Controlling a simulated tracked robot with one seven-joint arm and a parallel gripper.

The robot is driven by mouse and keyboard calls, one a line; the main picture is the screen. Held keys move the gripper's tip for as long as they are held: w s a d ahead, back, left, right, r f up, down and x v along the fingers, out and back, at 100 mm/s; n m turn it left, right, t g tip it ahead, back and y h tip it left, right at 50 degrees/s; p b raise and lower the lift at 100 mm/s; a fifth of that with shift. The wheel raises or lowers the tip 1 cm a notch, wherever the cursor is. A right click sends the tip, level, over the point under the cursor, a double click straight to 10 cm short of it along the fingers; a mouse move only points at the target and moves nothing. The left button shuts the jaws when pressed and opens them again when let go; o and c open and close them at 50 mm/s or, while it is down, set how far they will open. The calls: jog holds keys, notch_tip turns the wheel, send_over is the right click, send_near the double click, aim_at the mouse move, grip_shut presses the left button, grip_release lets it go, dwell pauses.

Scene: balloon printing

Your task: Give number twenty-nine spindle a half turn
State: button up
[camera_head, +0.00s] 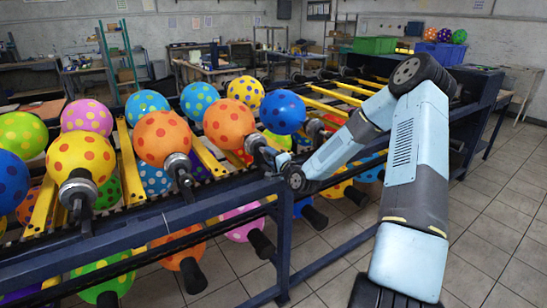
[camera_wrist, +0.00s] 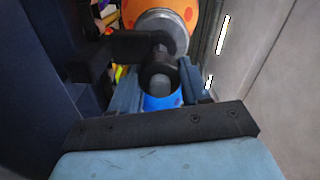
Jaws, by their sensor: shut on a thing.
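A dark spindle (camera_head: 258,146) with a metal collar carries an orange spotted balloon (camera_head: 228,122) on the near rail of the balloon rack. My gripper (camera_head: 274,160) is at the outer end of this spindle. In the wrist view, the spindle end (camera_wrist: 160,72) lies between the two fingers of my gripper (camera_wrist: 158,82), which are shut on it. The metal collar (camera_wrist: 161,27) and the orange balloon (camera_wrist: 160,8) are just beyond. No number is readable on the spindle, so I cannot tell which one it is.
Neighbouring spindles hold another orange balloon (camera_head: 163,138) and a yellow balloon (camera_head: 80,158) to the left. A dark blue rail (camera_head: 150,222) runs below them. More balloons hang on a lower row. Tiled floor (camera_head: 490,240) is clear at the right.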

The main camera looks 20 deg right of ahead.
jog(key=shift+w+d, duration=0.2)
jog(key=shift+d, duration=0.35)
jog(key=o, duration=0.8)
jog(key=shift+o, duration=1.2)
jog(key=shift+a, duration=0.2)
jog(key=shift+s+a, duration=0.1)
jog(key=v, duration=1.3)
jog(key=shift+s, duration=0.35)
